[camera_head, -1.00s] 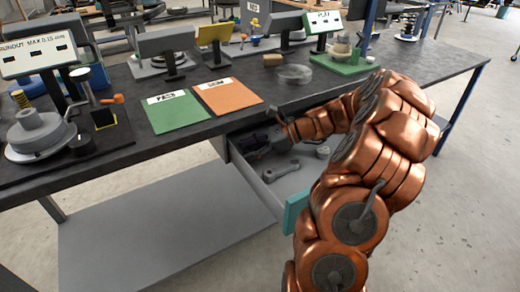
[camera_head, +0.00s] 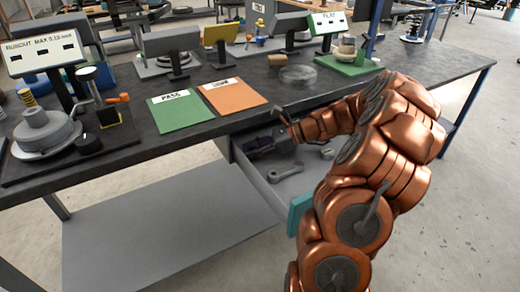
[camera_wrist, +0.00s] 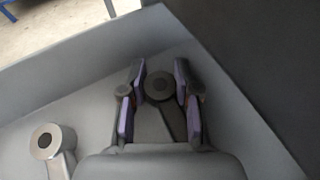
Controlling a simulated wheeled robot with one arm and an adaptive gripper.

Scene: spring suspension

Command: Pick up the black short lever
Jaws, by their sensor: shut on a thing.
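The black short lever (camera_wrist: 158,86) shows in the wrist view as a dark grey piece with a round head and an arm running to the lower right. It sits between the two purple-padded fingers of my gripper (camera_wrist: 159,78), which is shut on it. The gripper partly hides the lever's arm. In the head view my gripper (camera_head: 270,143) is inside the open drawer under the table's front edge. The lever itself cannot be made out there.
The open drawer (camera_head: 262,187) also holds a lighter grey lever (camera_head: 285,172) and a small ring-shaped part (camera_head: 327,153). That lighter lever also shows in the wrist view (camera_wrist: 45,142). The tabletop overhangs the drawer. Green (camera_head: 180,110) and orange (camera_head: 231,96) mats lie on the table above.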

